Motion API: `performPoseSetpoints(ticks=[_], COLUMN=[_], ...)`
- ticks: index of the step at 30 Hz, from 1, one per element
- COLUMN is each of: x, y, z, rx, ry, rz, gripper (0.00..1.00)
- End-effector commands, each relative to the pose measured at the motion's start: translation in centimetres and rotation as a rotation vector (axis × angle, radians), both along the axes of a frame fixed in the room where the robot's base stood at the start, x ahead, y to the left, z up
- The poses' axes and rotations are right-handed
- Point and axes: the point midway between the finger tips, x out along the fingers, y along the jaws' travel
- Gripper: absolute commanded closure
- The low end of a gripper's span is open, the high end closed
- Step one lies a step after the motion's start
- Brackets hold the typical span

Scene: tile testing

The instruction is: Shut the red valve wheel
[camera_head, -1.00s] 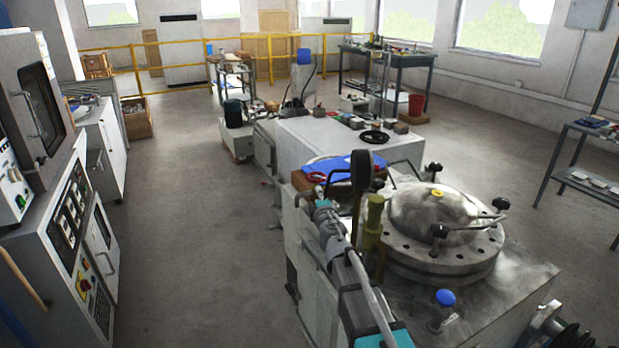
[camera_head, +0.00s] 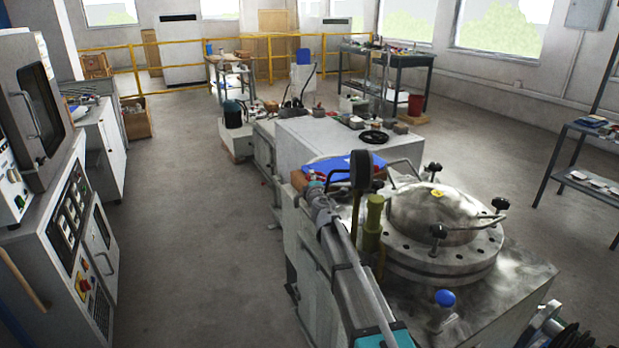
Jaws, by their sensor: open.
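I cannot make out a red valve wheel in the camera_head view. A blue round knob (camera_head: 445,298) stands on a short stem at the front of the grey metal machine (camera_head: 510,280). The machine's round bolted lid (camera_head: 430,207) is closed and has several black knobs around it. A black wheel-shaped thing (camera_head: 373,137) lies on the pale cabinet behind. My grey arm with teal parts reaches from the bottom edge up along the machine's left side. I cannot make out my gripper's fingers at its far end.
An upright gauge (camera_head: 361,170) and an olive cylinder (camera_head: 374,215) stand close to my arm. Control cabinets (camera_head: 60,240) line the left. Open floor (camera_head: 190,210) lies between them and the machine. A red bucket (camera_head: 416,105) is far back.

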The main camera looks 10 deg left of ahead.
Motion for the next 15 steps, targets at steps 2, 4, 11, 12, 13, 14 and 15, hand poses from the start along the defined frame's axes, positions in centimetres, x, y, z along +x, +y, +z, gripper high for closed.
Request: performPoseSetpoints(ticks=[2,4,11,12,13,14,15], x=[1.2,1.7,2.4,2.4,2.4,2.4,2.4], y=[0.4,0.5,0.8,0.8,0.8,0.8,0.9], z=[0.0,0.0,0.0,0.0,0.0,0.0,0.0], rx=[0.0,0.0,-0.001,-0.001,-0.001,-0.001,-0.001], ry=[0.0,0.0,0.0,0.0,0.0,0.0,0.0], rz=[0.0,0.0,0.001,0.001,0.001,0.001,0.001], gripper=[0.47,0.47,0.47,0.47,0.47,0.47,0.47])
